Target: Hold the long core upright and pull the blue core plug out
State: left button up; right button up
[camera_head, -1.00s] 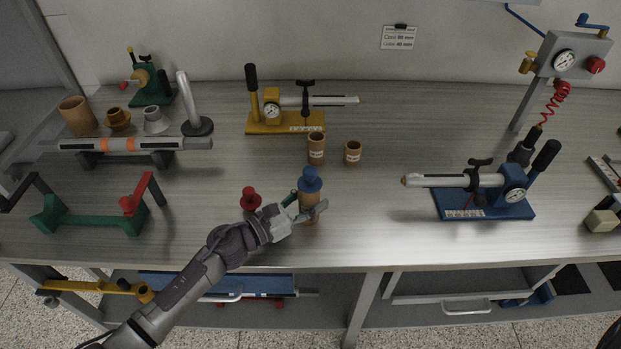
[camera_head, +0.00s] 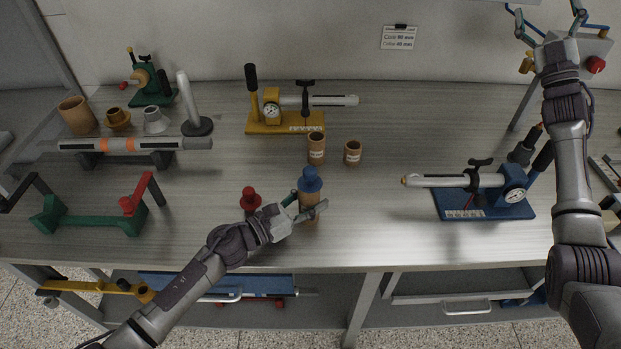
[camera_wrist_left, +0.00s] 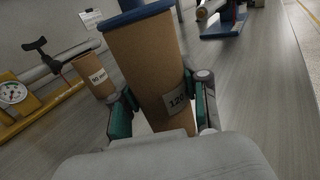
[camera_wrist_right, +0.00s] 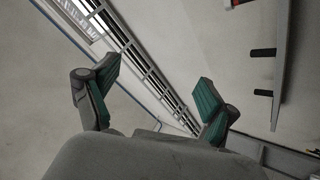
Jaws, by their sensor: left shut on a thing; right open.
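The long core (camera_head: 310,205) is a brown cardboard tube standing upright near the table's front edge. The blue core plug (camera_head: 310,180) sits in its top end. My left gripper (camera_head: 307,211) is shut around the core below the plug; in the left wrist view the core (camera_wrist_left: 148,65) stands between both fingers, with a label partly covered and the blue plug's edge (camera_wrist_left: 137,14) at the top. My right gripper (camera_head: 548,27) is raised at the upper right, far from the core. In the right wrist view it (camera_wrist_right: 155,98) is open and empty.
A red plug (camera_head: 250,198) stands just left of the core, close to my left gripper. Two short cores (camera_head: 317,148) (camera_head: 353,152) stand behind. A blue pump stand (camera_head: 485,207) is to the right, a yellow one (camera_head: 285,120) at the back. The table between core and blue stand is clear.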

jog(key=s+a+r+n+g+y, duration=0.2)
jog(key=a+n+g+y, duration=0.85)
jog(key=a, duration=0.65)
jog(key=s+a+r+n+g+y, duration=0.1)
jog(key=a+n+g+y, duration=0.65)
jog(key=a+n, duration=0.7)
jog(key=s+a+f+n+g+h, duration=0.3)
jog(key=s+a+g, duration=0.1)
jog(key=a, duration=0.4)
jog(key=s+a+f+n+g+h, duration=0.25)
jog(key=s+a+g, duration=0.2)
jog(key=a, duration=0.35)
jog(key=n+h, duration=0.7)
jog(key=h, duration=0.9)
send_over(310, 181)
jog(key=w, duration=0.1)
jog(key=shift+m, duration=0.25)
jog(key=f, duration=1)
jog(key=a+f, duration=0.1)
jog(key=f, duration=0.4)
jog(key=shift+f, duration=0.35)
jog(key=shift+d+f+t+h, duration=0.15)
jog(key=shift+d+t+h, duration=0.1)
jog(key=shift+d, duration=0.15)
jog(key=shift+d+f, duration=0.15)
jog(key=shift+f, duration=0.15)
notch_tip(310, 181, down, 11)
jog(key=shift+f, duration=0.2)
